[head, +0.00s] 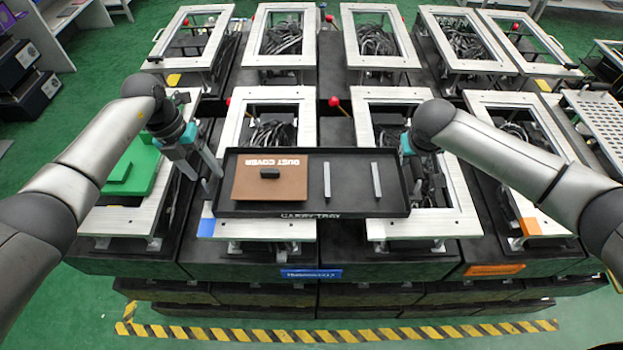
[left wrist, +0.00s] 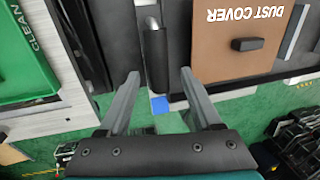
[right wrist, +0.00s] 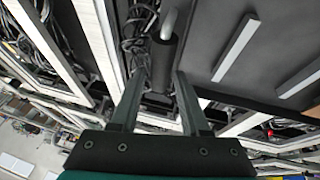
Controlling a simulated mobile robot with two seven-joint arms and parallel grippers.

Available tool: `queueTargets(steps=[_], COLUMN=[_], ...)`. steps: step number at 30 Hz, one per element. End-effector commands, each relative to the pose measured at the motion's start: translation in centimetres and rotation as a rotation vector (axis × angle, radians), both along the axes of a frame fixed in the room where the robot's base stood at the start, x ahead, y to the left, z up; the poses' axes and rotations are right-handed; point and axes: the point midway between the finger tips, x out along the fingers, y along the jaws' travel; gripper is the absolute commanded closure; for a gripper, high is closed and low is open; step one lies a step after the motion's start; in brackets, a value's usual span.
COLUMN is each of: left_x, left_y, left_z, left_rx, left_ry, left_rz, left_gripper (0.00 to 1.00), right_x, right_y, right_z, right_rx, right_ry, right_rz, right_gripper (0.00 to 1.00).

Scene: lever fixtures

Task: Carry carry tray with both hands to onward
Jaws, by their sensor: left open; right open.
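The black carry tray (head: 345,209) sits across two frame fixtures in the middle of the head view. It holds a brown dust cover (head: 285,190) with a dark knob and two grey bars (head: 376,180). My left gripper (head: 214,168) is open at the tray's left end; in the left wrist view its fingers lie either side of a black handle (left wrist: 156,62). My right gripper (head: 406,150) is open at the right end; in the right wrist view its fingers flank the other handle (right wrist: 163,66). Whether the fingers touch the handles, I cannot tell.
A green panel (head: 133,172) lies on the left fixture. Fixtures with cables fill both rows. Red-knobbed levers (head: 334,102) stand between the rows. A blue label (head: 311,274) and an orange label (head: 495,269) mark the front. The green floor ahead has a striped strip (head: 340,333).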

Motion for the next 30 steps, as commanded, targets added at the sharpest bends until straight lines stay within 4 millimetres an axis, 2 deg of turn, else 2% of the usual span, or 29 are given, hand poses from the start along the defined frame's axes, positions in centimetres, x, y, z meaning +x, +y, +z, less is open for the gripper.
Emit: queueTargets(steps=[6,18,30], left_x=[0.0,0.0,0.0], left_y=[-0.3,-0.3,-0.3], left_z=[-1.5,-1.8,-1.8], left_rx=[-0.001,0.0,0.0], left_ry=[0.0,0.0,-0.001], left_rz=[0.0,0.0,0.0], left_gripper=[0.34,0.34,0.79], right_x=[0.6,0.7,0.7], right_y=[-0.3,-0.4,-0.4], right_z=[-1.3,-1.6,-1.6], right_rx=[0.0,0.0,0.0], right_ry=[0.0,-0.001,-0.001], right_rz=[0.001,0.001,0.0], right_gripper=[0.54,0.54,0.99])
